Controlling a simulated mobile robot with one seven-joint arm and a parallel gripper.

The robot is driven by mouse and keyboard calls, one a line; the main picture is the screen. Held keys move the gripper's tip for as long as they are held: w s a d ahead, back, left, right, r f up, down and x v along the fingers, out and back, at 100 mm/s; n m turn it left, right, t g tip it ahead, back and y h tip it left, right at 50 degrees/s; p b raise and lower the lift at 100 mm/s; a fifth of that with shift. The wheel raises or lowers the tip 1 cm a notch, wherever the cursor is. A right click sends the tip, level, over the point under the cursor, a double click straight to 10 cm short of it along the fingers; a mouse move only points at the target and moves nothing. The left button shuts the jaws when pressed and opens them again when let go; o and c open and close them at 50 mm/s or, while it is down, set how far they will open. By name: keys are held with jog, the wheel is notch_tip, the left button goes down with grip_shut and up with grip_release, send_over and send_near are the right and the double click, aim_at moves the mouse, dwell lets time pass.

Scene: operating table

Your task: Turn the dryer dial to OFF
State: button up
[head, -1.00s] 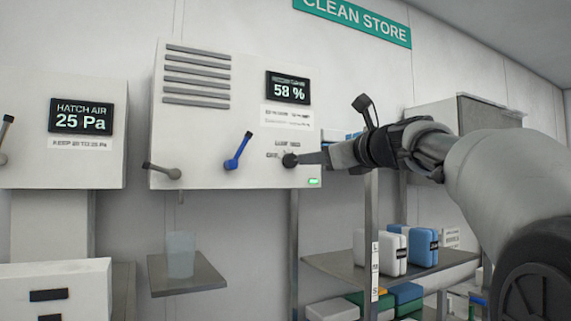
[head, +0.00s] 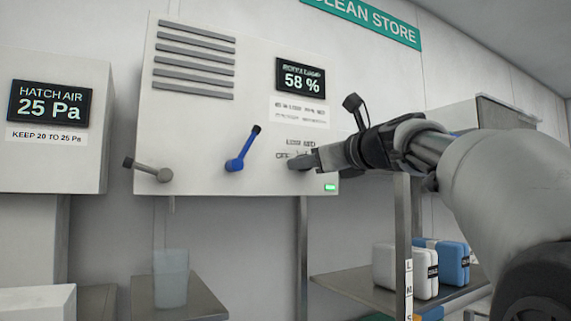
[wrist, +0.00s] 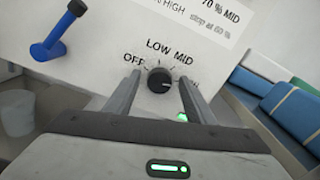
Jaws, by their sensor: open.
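The dryer is a white wall box (head: 190,125) with a dark display reading 58 % (head: 301,76). Its black round dial (wrist: 159,79) shows in the wrist view, with OFF to its left, LOW and MID above, and a partly hidden mark at right. A light line on the dial points up and to the right, but the exact setting is hard to tell. My gripper (wrist: 154,92) is open, its two fingers on either side of the dial; contact cannot be told.
A blue lever (head: 240,150) and a grey lever (head: 150,170) stand left of the dial on the box. A green light (head: 330,187) glows at its lower right. A shelf with packs (head: 420,268) stands below right, and a small shelf holds a clear cup (head: 171,278).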

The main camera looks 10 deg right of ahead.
jog(key=shift+s, duration=0.1)
jog(key=c, duration=1)
jog(key=shift+n, duration=0.4)
jog(key=shift+f+n+b, duration=0.15)
jog(key=shift+n+b, duration=2.25)
jog(key=shift+n, duration=4.9)
jog(key=shift+f+n+b, duration=0.1)
jog(key=shift+n+b, duration=2.3)
jog(key=shift+n, duration=4.9)
